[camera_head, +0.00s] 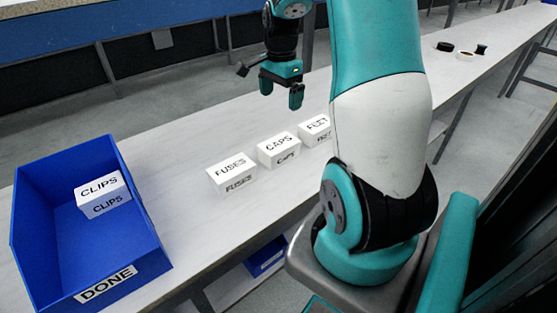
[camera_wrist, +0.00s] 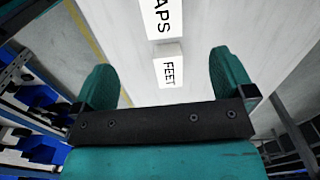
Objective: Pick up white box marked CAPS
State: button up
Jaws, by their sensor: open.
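The white box marked CAPS (camera_head: 277,149) stands on the bench between the box marked FUSES (camera_head: 232,174) and the box marked FEET (camera_head: 316,130). In the wrist view the CAPS box (camera_wrist: 162,17) is at the top, cut off by the frame edge. The FEET box (camera_wrist: 168,70) is below it there, between the fingers in the picture. My gripper (camera_head: 281,91) is open and empty, above the bench near the boxes. It touches no box. Its two teal fingers also show in the wrist view (camera_wrist: 160,82). The FEET box is partly hidden by my arm in the head view.
A blue bin marked DONE (camera_head: 108,284) stands on the left of the bench and holds a white box marked CLIPS (camera_head: 103,194). Small dark round items (camera_head: 445,46) lie far along the bench. The bench top (camera_head: 175,150) beside the boxes is clear.

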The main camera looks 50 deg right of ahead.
aim_at(279, 143)
jog(key=shift+m, duration=0.3)
jog(key=f, duration=0.4)
jog(key=f+b, duration=0.1)
jog(key=f, duration=0.7)
jog(key=shift+s+d, duration=0.15)
jog(key=shift+d, duration=0.25)
jog(key=f, duration=0.3)
jog(key=a+f+b, duration=0.1)
jog(key=f, duration=0.1)
jog(key=shift+w+f, duration=0.3)
jog(key=shift+f, duration=0.05)
jog(key=c, duration=1)
